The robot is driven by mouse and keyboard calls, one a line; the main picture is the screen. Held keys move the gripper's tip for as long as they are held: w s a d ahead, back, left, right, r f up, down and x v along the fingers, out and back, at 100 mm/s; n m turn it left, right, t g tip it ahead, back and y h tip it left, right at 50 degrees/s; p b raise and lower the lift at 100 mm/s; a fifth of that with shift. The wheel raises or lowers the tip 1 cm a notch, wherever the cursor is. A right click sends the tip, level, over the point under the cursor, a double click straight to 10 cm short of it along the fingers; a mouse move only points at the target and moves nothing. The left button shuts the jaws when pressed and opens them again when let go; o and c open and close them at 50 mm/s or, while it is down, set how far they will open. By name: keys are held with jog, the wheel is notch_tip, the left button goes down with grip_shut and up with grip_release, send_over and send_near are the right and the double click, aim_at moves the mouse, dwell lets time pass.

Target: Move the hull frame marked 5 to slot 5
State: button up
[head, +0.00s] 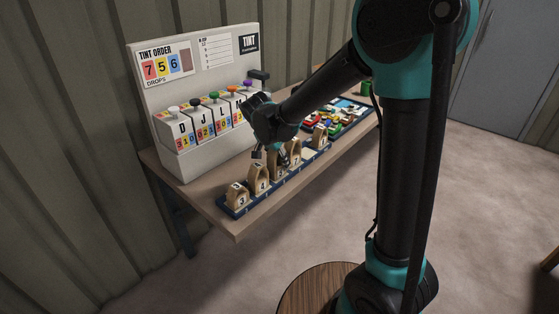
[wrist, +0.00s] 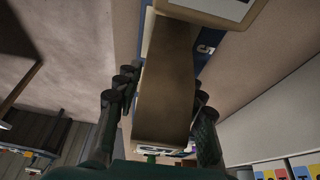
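In the wrist view a brown wooden hull frame (wrist: 168,85) stands between the two fingers of my gripper (wrist: 165,95). The fingers lie close along both its sides and look shut on it. Its number is hidden there. In the head view my gripper (head: 268,150) is down at the middle of the row and partly hides the frame there. Frames 3 (head: 239,199) and 4 (head: 260,182) stand to its left, frame 7 (head: 295,156) and another frame (head: 320,139) to its right.
Neighbouring frames stand close on both sides of my gripper. The tint dispenser (head: 185,135) with coloured knobs rises behind the rack. A tray of colourful parts (head: 345,118) lies to the right on the bench (head: 225,222). A round wooden stool top (head: 315,285) is in front.

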jog(key=shift+o, duration=0.7)
jog(key=shift+r, duration=0.2)
jog(key=v, duration=1.2)
jog(key=shift+o, duration=0.2)
dwell(0.5)
